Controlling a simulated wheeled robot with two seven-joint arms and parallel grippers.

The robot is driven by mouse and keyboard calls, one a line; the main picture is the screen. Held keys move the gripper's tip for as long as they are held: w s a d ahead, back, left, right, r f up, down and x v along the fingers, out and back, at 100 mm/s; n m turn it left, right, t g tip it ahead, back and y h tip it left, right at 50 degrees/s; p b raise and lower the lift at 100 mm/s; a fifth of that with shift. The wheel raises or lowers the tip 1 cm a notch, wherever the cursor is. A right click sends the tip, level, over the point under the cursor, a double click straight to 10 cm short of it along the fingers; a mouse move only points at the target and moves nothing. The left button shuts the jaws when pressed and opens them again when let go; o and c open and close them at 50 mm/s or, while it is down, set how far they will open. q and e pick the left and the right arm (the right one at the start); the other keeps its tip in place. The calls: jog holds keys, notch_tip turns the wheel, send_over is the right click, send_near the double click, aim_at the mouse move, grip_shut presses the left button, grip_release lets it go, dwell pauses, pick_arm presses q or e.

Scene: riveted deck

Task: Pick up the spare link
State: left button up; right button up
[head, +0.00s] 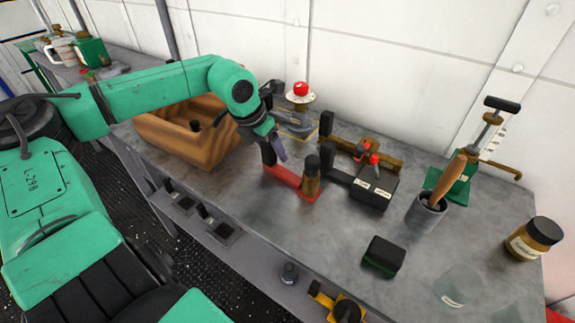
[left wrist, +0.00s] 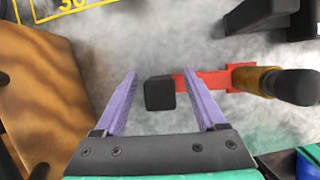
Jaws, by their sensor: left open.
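No part carries a readable label as the spare link, so I cannot tell for sure which it is. A red bar (head: 291,182) lies on the grey bench below my left gripper (head: 273,152), with a brown, black-topped handle (head: 312,178) at its right end. In the left wrist view the red bar (left wrist: 213,81) reaches between the fingers, and a black block (left wrist: 160,92) is at its left end. My left gripper (left wrist: 158,98) is open, its purple fingers on either side of the block with a gap each side. My right gripper is not in view.
A brown crate (head: 170,140) stands left of the gripper. A red-topped fixture (head: 300,95) is behind. A black box with red knobs (head: 365,185), a cup with a wooden handle (head: 428,210) and a jar (head: 535,238) stand right.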

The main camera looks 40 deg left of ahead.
pick_arm(q)
jog(key=shift+w+f, duration=0.25)
jog(key=shift+f, duration=0.4)
grip_shut()
jog(key=shift+r, duration=0.1)
